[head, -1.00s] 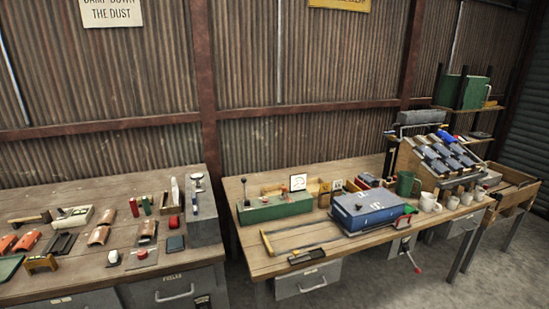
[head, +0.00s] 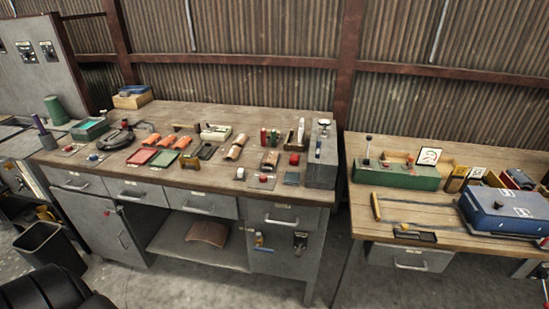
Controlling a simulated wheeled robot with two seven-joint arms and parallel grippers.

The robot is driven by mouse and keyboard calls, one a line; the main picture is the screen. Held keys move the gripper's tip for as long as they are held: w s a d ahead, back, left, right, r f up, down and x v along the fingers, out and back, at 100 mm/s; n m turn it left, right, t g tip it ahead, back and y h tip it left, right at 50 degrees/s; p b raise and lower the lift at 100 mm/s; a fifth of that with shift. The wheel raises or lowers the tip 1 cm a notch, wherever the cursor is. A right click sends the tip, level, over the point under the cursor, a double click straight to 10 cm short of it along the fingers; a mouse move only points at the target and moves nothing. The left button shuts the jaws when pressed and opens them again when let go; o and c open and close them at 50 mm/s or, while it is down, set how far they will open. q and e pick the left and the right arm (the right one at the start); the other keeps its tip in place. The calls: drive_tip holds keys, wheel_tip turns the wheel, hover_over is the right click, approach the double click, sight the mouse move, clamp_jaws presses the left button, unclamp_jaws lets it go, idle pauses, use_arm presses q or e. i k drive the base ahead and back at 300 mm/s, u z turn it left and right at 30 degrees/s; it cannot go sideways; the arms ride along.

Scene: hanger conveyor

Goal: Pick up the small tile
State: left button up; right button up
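Neither of my grippers is in view. I cannot tell for sure which thing is the small tile. A white square plate with a drawing (head: 429,156) stands upright at the back of the right bench. A larger brown curved tile (head: 208,234) lies on the shelf under the left bench.
The left wooden bench (head: 200,180) has drawers and a grey block (head: 322,160) at its right end. The right bench (head: 455,225) holds a green box (head: 395,175) and a blue box (head: 505,208). A black bin (head: 48,247) stands at lower left. Floor shows in front of the benches.

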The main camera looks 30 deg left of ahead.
sight(271, 157)
drive_tip(key=u, duration=1)
drive_tip(key=k, duration=0.65)
drive_tip(key=u, duration=0.2)
drive_tip(key=i, duration=0.55)
drive_tip(key=z, duration=0.65)
drive_tip(key=i, duration=0.55)
drive_tip(key=z, duration=0.55)
